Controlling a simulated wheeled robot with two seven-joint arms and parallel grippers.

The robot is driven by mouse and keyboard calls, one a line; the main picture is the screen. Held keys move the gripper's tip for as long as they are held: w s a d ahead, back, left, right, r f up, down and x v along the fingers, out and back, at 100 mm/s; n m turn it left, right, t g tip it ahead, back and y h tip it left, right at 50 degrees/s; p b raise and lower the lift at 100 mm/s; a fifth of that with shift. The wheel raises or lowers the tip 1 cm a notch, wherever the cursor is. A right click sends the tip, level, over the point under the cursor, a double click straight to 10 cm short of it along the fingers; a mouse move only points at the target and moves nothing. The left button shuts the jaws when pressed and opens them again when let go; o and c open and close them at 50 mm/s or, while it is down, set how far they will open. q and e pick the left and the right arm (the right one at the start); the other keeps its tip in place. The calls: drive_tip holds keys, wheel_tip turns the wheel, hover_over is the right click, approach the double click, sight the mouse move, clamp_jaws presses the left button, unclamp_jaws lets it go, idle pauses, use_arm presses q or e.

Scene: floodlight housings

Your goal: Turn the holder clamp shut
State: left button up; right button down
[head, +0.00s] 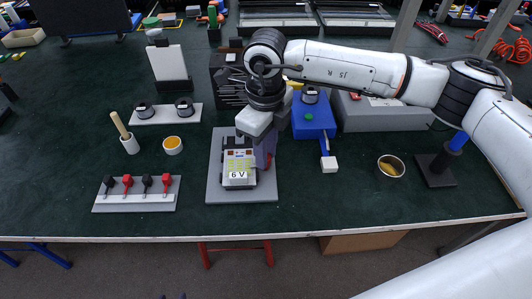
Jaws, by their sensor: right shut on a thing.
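The holder is a grey base plate (214,190) on the green bench top. A pale housing (239,172) marked "6 V", with yellow and green parts, sits on it. My right gripper (265,158) comes down from above, its purple fingers at the right side of the housing. It is shut on a part there, apparently the holder clamp, which the fingers and wrist mostly hide. I cannot make out the clamp's angle. Two small purple tips at the bottom edge (174,296) may be my left gripper; too little of it shows.
A blue fixture (313,130) with a green button and a white-ended lever (329,164) stands right of the plate. A metal cup (391,166) is farther right.

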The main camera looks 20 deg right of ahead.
drive_tip(key=shift+w+r+m+b, duration=0.1)
drive_tip(key=shift+m+b, duration=0.2)
drive_tip(key=shift+m, duration=0.7)
drive_tip(key=c, duration=1.5)
unclamp_jaws()
drive_tip(key=shift+c, duration=0.2)
wheel_tip(320, 180, up, 10)
drive_tip(key=shift+r, duration=0.15)
